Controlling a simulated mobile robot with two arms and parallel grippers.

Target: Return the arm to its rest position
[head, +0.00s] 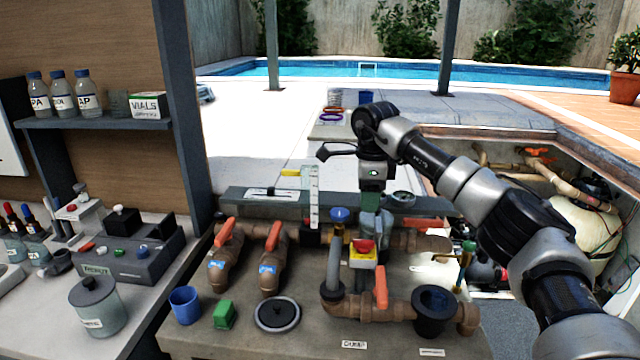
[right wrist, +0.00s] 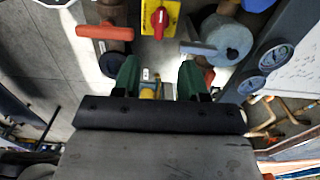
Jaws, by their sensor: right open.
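My right arm (head: 465,185) comes in from the right side of the head view and reaches over the pipe bench. Its gripper (head: 371,218) points down above the pipework, behind the yellow box with a red knob. In the right wrist view my right gripper (right wrist: 160,77) has its two green fingers apart, with nothing held between them. Whether the fingertips touch anything below is hard to tell. My left arm and gripper do not show.
The bench (head: 255,342) carries brown pipes with orange-handled valves (head: 226,232), a yellow box with a red knob (head: 363,252), a black funnel-like cup (head: 435,309), a blue cup (head: 185,305) and a green block (head: 224,315). An open pit with a tank (head: 570,215) lies right.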

